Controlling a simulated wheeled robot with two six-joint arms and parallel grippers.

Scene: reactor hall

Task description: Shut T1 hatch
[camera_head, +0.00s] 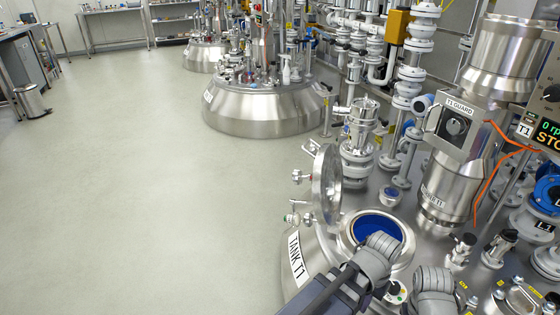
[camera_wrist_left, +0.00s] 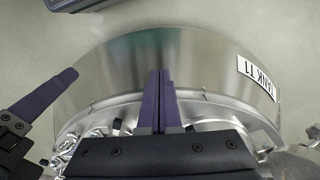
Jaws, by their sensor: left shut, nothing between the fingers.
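Tank T1 carries a label (camera_head: 297,260) on its steel side. Its round hatch lid (camera_head: 327,183) stands open, nearly upright, at the far left edge of the round opening (camera_head: 350,240), which shows blue inside. My left gripper (camera_head: 335,291) is low in the head view, left of and nearer than the opening, apart from the lid; its tips are hard to make out there. The left wrist view shows its two fingers (camera_wrist_left: 161,80) together and empty, over the tank's side (camera_wrist_left: 205,65). A dark gripper part (camera_wrist_left: 35,110), probably my right one, shows at the left; its jaws are unclear.
A motor column with a T1 guard box (camera_head: 455,122) and a control display (camera_head: 546,130) stand right of the hatch. Valves and pipes (camera_head: 357,145) crowd behind it. Another tank (camera_head: 262,108) is farther back. Open floor (camera_head: 130,200) lies to the left.

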